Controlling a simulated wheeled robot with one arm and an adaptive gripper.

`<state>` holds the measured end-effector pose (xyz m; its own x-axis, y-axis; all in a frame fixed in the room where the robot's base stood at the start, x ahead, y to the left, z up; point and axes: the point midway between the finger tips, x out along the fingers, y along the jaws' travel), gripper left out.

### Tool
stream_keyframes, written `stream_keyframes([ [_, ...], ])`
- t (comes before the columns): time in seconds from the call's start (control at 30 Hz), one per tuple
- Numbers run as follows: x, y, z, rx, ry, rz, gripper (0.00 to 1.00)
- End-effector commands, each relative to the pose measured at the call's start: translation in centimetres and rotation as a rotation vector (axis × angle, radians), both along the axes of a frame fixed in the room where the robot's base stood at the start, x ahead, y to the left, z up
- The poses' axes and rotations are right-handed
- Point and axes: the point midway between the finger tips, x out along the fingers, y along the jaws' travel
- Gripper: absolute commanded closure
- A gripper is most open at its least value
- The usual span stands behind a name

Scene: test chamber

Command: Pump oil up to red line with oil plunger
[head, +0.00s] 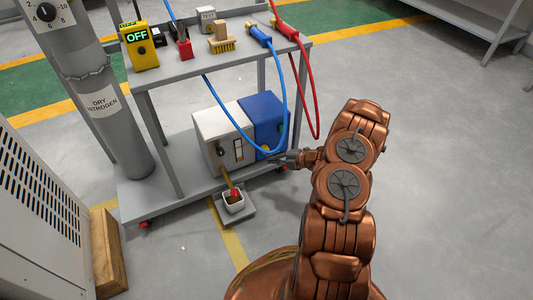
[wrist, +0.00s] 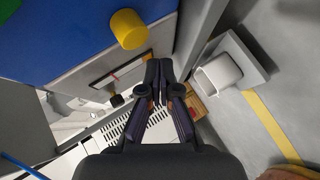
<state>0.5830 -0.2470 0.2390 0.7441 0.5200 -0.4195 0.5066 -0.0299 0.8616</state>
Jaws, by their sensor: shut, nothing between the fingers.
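A white-fronted box (head: 213,139) and a blue box (head: 266,115) sit side by side on the cart's lower shelf. The white front has a dark knob (head: 221,151) and a narrow gauge window (head: 239,150); a red line cannot be made out. In the wrist view a yellow cylindrical knob (wrist: 128,29) sticks out of the blue box; I cannot tell whether it is the oil plunger. The gauge window is foreshortened there (wrist: 118,74). My gripper (head: 272,159) is shut and empty, in front of the blue box's lower part. Its fingers (wrist: 159,66) point past the knob, apart from it.
Blue (head: 284,100) and red (head: 316,105) hoses hang from the cart top. A nitrogen cylinder (head: 105,110) stands left. Floor to the right is clear.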

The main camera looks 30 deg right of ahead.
Motion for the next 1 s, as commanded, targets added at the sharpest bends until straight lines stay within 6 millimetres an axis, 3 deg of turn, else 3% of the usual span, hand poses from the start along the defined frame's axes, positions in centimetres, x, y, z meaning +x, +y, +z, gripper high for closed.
stream_keyframes([
  [0.3,1.4,0.0,0.0,0.003,0.001,0.001,1.00],
  [1.0,1.5,-0.1,0.0,0.001,0.000,0.000,1.00],
])
